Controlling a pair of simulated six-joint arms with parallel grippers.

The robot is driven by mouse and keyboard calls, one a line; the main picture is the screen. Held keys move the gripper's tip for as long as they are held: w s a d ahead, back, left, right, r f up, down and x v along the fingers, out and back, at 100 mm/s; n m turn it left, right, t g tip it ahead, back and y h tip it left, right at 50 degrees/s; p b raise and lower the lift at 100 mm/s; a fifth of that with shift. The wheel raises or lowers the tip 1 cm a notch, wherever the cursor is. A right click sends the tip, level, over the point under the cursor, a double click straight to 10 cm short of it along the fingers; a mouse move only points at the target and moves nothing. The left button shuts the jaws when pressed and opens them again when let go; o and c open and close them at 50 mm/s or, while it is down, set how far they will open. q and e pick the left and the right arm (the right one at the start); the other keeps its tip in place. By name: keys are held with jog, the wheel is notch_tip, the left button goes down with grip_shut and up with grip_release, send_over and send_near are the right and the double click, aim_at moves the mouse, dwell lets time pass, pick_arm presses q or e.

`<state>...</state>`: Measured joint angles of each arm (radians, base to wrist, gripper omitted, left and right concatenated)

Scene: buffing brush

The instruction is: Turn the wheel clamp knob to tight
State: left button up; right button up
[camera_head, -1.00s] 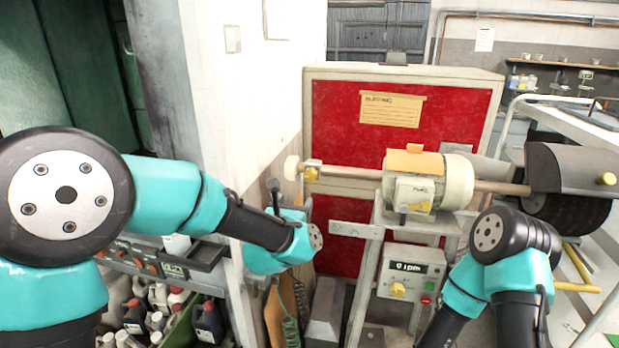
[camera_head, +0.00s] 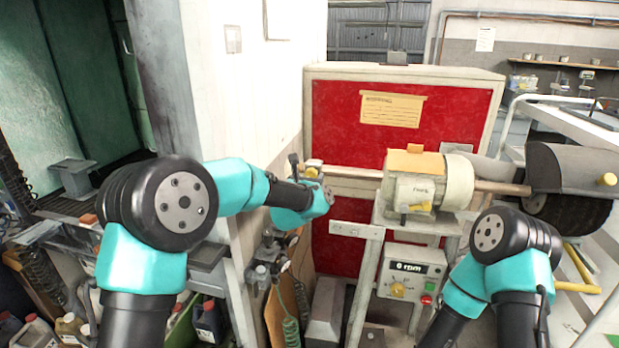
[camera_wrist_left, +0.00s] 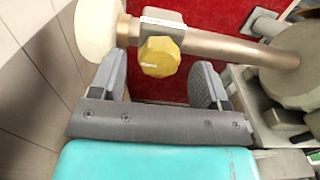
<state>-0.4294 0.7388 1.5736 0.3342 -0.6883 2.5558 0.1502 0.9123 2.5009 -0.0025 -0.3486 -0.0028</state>
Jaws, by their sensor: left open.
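The yellow clamp knob (camera_wrist_left: 160,57) sits on a pale collar on the metal shaft (camera_wrist_left: 235,48), next to a cream wheel (camera_wrist_left: 97,28), in the left wrist view. It also shows in the head view (camera_head: 311,172), at the shaft's left end. My left gripper (camera_wrist_left: 166,52) is open, with one finger on each side of the knob and a clear gap at the right finger. The left finger's tip is close to the collar and wheel; contact cannot be told. In the head view my left gripper (camera_head: 297,167) partly hides the wheel. My right gripper is out of view.
The motor (camera_head: 425,188) stands on a pale frame, with a control box (camera_head: 408,275) below reading 0 rpm. A red panel (camera_head: 460,110) is behind. A dark hood (camera_head: 575,165) covers the shaft's right end. A pale wall (camera_head: 250,80) stands close at left.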

pick_arm(q)
jog(key=shift+x, duration=0.85)
jog(key=c, duration=0.9)
